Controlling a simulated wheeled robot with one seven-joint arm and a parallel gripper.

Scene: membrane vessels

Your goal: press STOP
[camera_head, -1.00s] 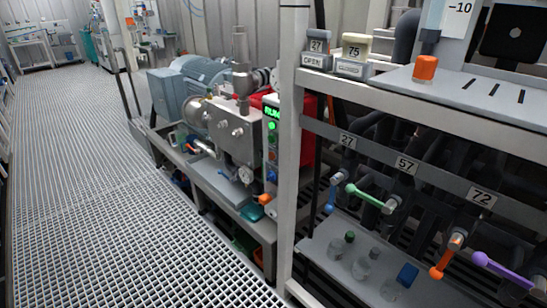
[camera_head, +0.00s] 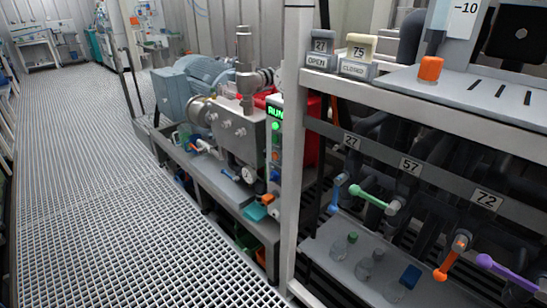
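A narrow grey control panel (camera_head: 275,145) stands at the right end of the pump, just left of the white frame post. Its display (camera_head: 275,112) is lit green and reads RUN. Below it is a column of small round buttons: a green one (camera_head: 276,126), an orange one (camera_head: 276,155) and a blue one (camera_head: 275,174) lowest. No STOP lettering is legible at this size, so I cannot tell which button is STOP. My gripper is not in view, and nothing touches the panel.
The pump (camera_head: 228,130) with its blue-grey motor (camera_head: 190,85) sits on a low bench. The white post (camera_head: 294,130) borders the panel's right side. A valve rack (camera_head: 400,165) with coloured handles and bottles is at right. The grating floor (camera_head: 100,190) at left is clear.

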